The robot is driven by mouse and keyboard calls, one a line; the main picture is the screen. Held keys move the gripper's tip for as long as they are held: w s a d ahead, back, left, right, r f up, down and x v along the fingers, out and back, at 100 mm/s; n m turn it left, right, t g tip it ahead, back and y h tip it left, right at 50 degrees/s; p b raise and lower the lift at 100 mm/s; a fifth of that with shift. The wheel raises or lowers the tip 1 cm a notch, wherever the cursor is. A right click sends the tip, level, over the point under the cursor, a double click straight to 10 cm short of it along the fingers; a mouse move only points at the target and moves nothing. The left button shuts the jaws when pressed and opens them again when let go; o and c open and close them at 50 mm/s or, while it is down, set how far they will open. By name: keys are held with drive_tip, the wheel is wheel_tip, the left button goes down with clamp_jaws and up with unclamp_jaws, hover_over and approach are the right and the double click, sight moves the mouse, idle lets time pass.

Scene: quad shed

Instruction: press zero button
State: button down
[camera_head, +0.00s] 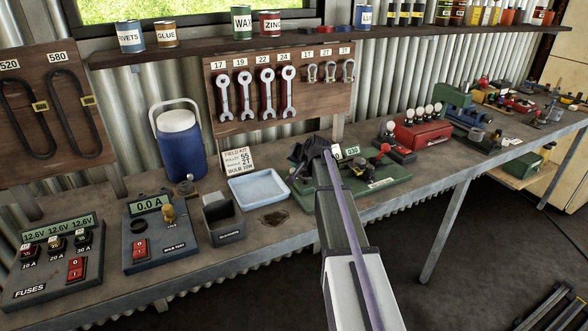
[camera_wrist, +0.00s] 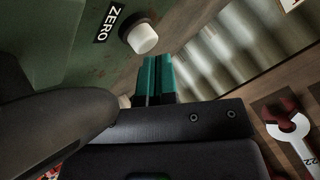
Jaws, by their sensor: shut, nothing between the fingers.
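The zero button (camera_wrist: 143,38) is a white round cap with a dark collar on a green panel (camera_wrist: 60,45), beside a black ZERO label (camera_wrist: 110,24). In the wrist view, my gripper (camera_wrist: 157,60) has its teal fingers together and empty, with the tips just below and to the right of the button. I cannot tell whether they touch it. In the head view, my dark gripper (camera_head: 316,150) is over the green machine (camera_head: 304,196) on the bench. The zero button cannot be made out there.
A pale blue tray (camera_head: 258,187) and a dark bin (camera_head: 222,222) stand left of the green machine. A red-knobbed lever (camera_head: 384,148) and a red box (camera_head: 424,136) are to its right. A board of wrenches (camera_head: 243,90) hangs behind.

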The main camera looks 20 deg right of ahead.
sight(293, 170)
drive_tip(key=shift+s+a+f, duration=0.45)
drive_tip(key=shift+s+a, duration=0.1)
drive_tip(key=shift+s, duration=0.15)
drive_tip(key=shift+w+r+p, duration=0.2)
drive_tip(key=shift+w+p, duration=0.15)
drive_tip(key=shift+p, duration=0.4)
drive_tip(key=shift+w+r, duration=0.1)
drive_tip(key=shift+r, duration=0.1)
drive_tip(key=r+p, duration=0.2)
drive_tip(key=a+r+p, duration=0.1)
drive_tip(key=r+p, duration=0.1)
drive_tip(key=shift+a+r, duration=0.15)
drive_tip(key=shift+r, duration=0.05)
drive_tip(key=shift+w+d+r+p, duration=0.15)
drive_tip(key=shift+d+r+p, duration=0.25)
drive_tip(key=shift+r+p, duration=0.35)
drive_tip(key=shift+f, duration=0.15)
drive_tip(key=shift+d, duration=0.2)
